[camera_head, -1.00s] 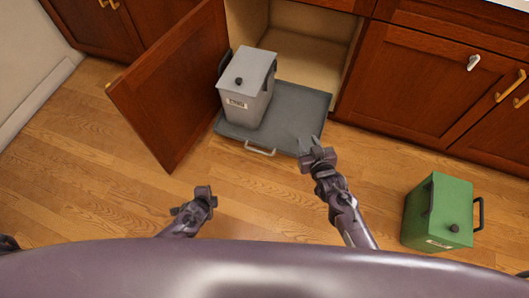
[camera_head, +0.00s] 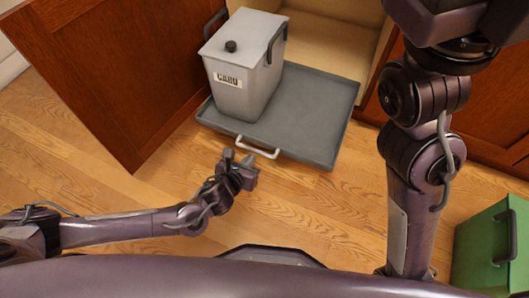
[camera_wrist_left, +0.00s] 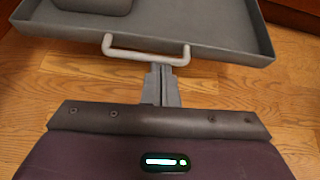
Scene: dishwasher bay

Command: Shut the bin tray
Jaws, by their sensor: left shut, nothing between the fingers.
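The grey bin tray (camera_head: 312,110) is pulled out of the open cabinet over the floor. Its pale bar handle (camera_head: 257,147) is on the front edge. A grey lidded bin (camera_head: 238,88) with a label stands on the tray's left part. My left gripper (camera_head: 238,159) is shut and empty, just in front of the handle's left part. In the left wrist view its closed fingers (camera_wrist_left: 160,86) point at the tray's handle (camera_wrist_left: 146,53), with the tips close below the bar; I cannot tell if they touch. My right arm rises at the right, its fingers out of frame.
The wooden cabinet door (camera_head: 115,65) stands open left of the tray. The cabinet interior (camera_head: 335,35) behind the tray looks empty. A green bin (camera_head: 490,250) stands on the floor at the lower right. The wood floor in front of the tray is clear.

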